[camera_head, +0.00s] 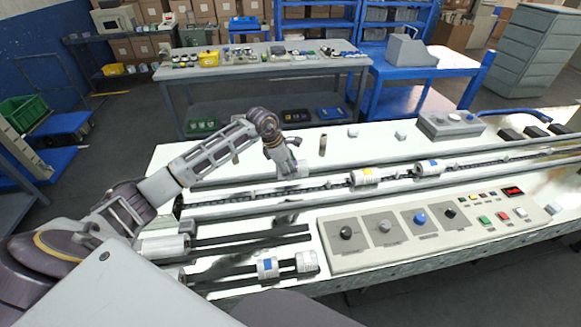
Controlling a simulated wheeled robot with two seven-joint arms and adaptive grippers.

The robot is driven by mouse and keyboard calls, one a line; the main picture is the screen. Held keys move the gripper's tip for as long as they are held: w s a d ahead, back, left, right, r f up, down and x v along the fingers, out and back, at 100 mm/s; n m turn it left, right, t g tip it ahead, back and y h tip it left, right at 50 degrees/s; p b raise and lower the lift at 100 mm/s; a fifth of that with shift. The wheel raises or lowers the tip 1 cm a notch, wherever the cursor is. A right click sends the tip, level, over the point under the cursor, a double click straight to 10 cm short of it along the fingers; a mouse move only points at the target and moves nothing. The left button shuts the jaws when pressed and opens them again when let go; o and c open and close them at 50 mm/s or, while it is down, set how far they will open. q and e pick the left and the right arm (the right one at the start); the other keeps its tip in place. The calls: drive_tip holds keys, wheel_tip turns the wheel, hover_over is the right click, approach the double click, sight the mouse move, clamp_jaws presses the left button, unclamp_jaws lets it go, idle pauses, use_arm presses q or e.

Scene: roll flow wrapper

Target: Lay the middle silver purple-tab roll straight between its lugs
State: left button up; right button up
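The chain conveyor (320,186) runs across the white table between two rails. A pale silver roll (298,170) lies on or just above it, directly under my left gripper (287,163). The gripper points down at this roll and partly hides it; I cannot tell whether its fingers are closed on it. No purple tab can be made out on this roll, and its lugs are too small to tell. A roll with a yellow tab (366,177) and a roll with a blue tab (429,167) lie further right along the conveyor. My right gripper is not in view.
A control panel (372,256) with knobs and buttons stands in front of the conveyor. More rolls (268,268) sit on dark rails at front left. A brown cylinder (323,145) stands upright behind the conveyor, and a grey box (450,124) stands at the back right.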

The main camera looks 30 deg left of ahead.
use_arm(q)
wheel_tip(320, 180, down, 2)
drive_tip(key=shift+f+b, duration=0.15)
drive_tip(key=shift+b, duration=0.4)
drive_tip(key=shift+f+b, duration=0.35)
drive_tip(key=shift+f, duration=0.3)
wheel_tip(320, 180, down, 3)
drive_tip(key=shift+r+b, duration=0.1)
drive_tip(key=shift+b, duration=0.6)
drive_tip(key=shift+f+b, duration=0.3)
drive_tip(key=shift+f, duration=0.45)
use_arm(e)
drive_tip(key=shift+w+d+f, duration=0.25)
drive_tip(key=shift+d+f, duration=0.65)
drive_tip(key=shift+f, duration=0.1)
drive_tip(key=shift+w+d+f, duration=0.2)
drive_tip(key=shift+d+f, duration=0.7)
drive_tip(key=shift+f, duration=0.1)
use_arm(q)
drive_tip(key=shift+f+b, duration=0.25)
drive_tip(key=shift+b, duration=0.05)
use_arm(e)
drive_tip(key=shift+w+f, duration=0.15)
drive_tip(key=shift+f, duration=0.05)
use_arm(q)
drive_tip(key=shift+f+b, duration=0.3)
drive_tip(key=shift+f, duration=0.05)
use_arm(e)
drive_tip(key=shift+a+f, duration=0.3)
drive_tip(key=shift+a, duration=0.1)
